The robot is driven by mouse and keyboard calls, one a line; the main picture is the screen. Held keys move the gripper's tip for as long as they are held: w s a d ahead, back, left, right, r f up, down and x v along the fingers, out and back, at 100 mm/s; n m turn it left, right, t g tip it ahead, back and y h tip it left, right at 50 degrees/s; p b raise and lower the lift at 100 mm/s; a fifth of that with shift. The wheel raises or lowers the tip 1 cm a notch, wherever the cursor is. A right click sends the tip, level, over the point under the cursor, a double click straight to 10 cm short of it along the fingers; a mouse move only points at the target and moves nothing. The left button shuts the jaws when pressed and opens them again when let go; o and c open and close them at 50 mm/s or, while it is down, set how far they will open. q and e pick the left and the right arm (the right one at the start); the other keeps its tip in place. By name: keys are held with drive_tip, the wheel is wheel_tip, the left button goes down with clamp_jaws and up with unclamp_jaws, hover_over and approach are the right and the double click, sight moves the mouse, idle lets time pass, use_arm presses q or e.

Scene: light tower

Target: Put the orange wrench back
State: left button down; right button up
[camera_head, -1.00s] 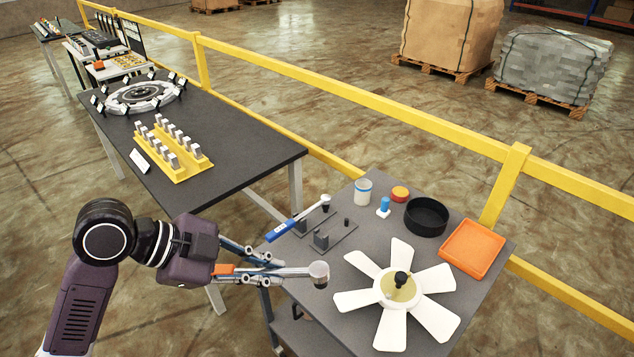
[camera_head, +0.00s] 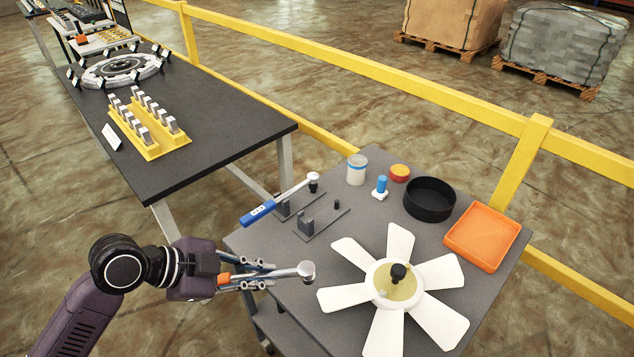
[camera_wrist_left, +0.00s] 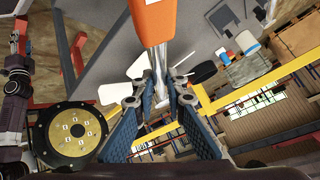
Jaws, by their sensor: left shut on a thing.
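The orange wrench has an orange handle end (camera_head: 223,279) and a metal shaft with a round socket head (camera_head: 306,271). My left gripper (camera_head: 265,275) is shut on its shaft and holds it over the near left edge of the grey table. The left wrist view shows the orange handle (camera_wrist_left: 153,20) with the shaft between the fingers (camera_wrist_left: 157,92). A grey holder with an upright bracket and a small peg (camera_head: 308,226) stands empty on the table, just beyond the wrench. A blue wrench (camera_head: 262,210) rests on a similar holder behind it. My right gripper is not in view.
A white fan (camera_head: 398,284) lies right of the wrench head. A black round bowl (camera_head: 430,199), an orange tray (camera_head: 482,236), a white cup (camera_head: 356,169) and small parts stand behind. A yellow rail (camera_head: 400,86) runs beyond the table (camera_head: 340,265).

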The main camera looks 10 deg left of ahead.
use_arm(q)
drive_tip(key=w+d+f+n+t+y+p, duration=0.1)
drive_tip(key=w+f+n+t+y+p, duration=0.25)
drive_tip(key=w, duration=0.85)
drive_tip(key=w+d+r+n+y+p, duration=0.1)
drive_tip(key=w+d+r+n+p, duration=0.1)
drive_tip(key=w, duration=0.5)
drive_tip(key=w+d+r+n+y+p, duration=0.2)
drive_tip(key=w+p, duration=0.1)
drive_tip(key=w, duration=0.5)
drive_tip(key=shift+w+r+g+p, duration=0.2)
drive_tip(key=shift+w+g+p, duration=0.05)
drive_tip(key=shift+g+p, duration=0.1)
wheel_tip(320, 180, down, 6)
drive_tip(key=b, duration=0.2)
drive_tip(key=shift+b, duration=0.3)
drive_tip(key=shift+s+r+p, duration=0.1)
drive_tip(key=shift+r+p, duration=0.05)
drive_tip(key=shift+p, duration=0.3)
